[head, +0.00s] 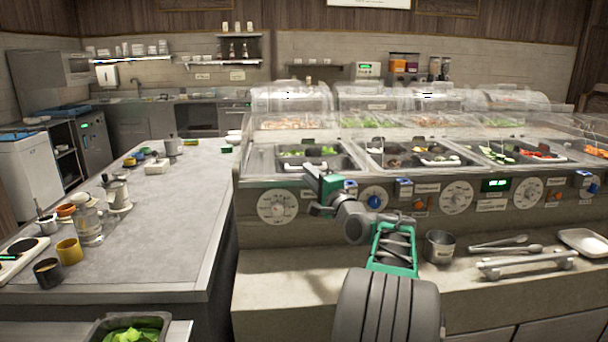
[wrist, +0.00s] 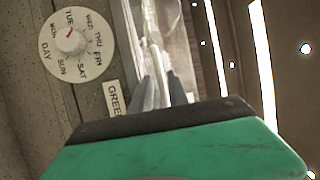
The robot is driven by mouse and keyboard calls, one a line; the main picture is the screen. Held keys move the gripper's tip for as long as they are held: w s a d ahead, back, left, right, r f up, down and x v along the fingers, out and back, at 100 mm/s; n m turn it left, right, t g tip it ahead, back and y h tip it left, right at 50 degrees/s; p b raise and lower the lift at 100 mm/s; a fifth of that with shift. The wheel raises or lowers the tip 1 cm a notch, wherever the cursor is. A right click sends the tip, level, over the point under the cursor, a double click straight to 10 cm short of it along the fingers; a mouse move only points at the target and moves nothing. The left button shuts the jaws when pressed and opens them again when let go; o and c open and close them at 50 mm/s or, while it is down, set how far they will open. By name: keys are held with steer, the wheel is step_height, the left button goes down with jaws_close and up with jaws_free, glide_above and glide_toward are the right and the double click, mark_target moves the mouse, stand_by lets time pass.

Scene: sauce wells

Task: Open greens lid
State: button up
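The greens well (head: 322,161), with leafy greens in it, is at the left end of the front row in the head view. A clear, pale lid edge (wrist: 166,28) shows in the wrist view, beside a partly hidden label (wrist: 113,99) reading "GREE". My gripper (head: 309,172) is at the front edge of this well, above the left dial. In the wrist view my gripper (wrist: 162,88) has its two dark fingers a little apart, with a pale strip between them. I cannot tell whether they press on it. The lid's full outline is hard to make out.
A day dial (wrist: 72,40) is left of the fingers in the wrist view. Other wells (head: 415,162) continue to the right, with clear domes (head: 290,97) behind. A metal cup (head: 438,246) and tongs (head: 500,243) lie on the lower ledge. A grey counter (head: 180,225) stands at left.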

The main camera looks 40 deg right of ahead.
steer(key=x, duration=0.3)
steer(key=shift+w+d, duration=0.1)
steer(key=shift+w, duration=0.25)
steer(key=shift+r, duration=0.1)
jaws_close()
stand_by(1.0)
